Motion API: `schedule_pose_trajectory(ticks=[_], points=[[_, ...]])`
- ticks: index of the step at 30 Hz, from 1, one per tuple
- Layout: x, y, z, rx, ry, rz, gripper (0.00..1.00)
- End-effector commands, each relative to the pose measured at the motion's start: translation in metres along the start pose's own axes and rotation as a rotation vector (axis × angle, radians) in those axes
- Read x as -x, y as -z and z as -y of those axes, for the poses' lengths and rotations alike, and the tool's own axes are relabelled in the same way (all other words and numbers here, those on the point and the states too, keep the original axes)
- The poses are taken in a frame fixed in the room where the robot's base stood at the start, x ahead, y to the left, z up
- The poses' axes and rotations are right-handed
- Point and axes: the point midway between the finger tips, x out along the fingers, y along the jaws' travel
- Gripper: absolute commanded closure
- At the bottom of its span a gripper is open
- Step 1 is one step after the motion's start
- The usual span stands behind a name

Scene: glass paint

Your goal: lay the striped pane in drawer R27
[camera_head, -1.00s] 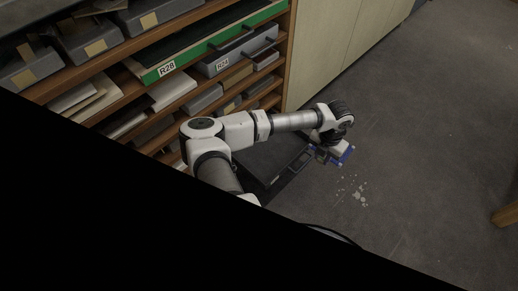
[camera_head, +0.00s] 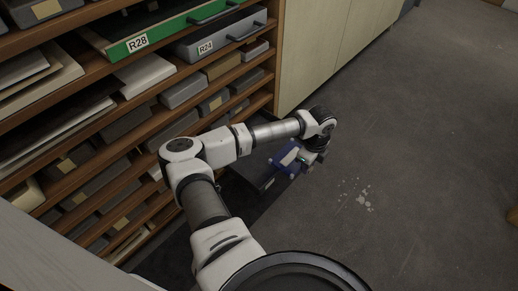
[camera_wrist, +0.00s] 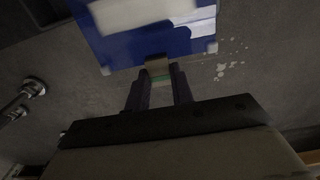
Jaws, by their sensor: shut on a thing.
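The pane (camera_head: 286,153) is blue with a white band and pale corners. In the wrist view the blue pane (camera_wrist: 150,45) fills the top middle, cut off by the frame edge. My gripper (camera_head: 306,158) is shut on a small tan and green piece at the pane's edge and holds the pane above the floor. My gripper's fingers also show in the wrist view (camera_wrist: 160,82). I cannot read an R27 label anywhere. A low, dark, drawer-like shape (camera_head: 250,168) lies behind my arm, partly hidden, its label too small to read.
A wooden rack at left holds the green drawer R28 (camera_head: 158,33), the grey drawer R24 (camera_head: 215,38) and shelves of boxes. A pale cabinet (camera_head: 325,45) stands beyond it. The grey floor at right is clear, with white paint spots (camera_head: 357,195).

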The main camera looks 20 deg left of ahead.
Motion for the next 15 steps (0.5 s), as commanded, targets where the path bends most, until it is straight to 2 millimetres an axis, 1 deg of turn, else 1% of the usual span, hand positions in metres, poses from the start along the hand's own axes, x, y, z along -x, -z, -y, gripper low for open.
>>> schedule_pose_trajectory(ticks=[1,3,15], points=[[-0.003,-0.016,-0.001,0.008,0.0,0.002,1.0],[-0.003,-0.035,0.0,0.008,0.0,0.002,1.0],[-0.003,-0.141,0.0,0.005,0.0,0.002,1.0]])
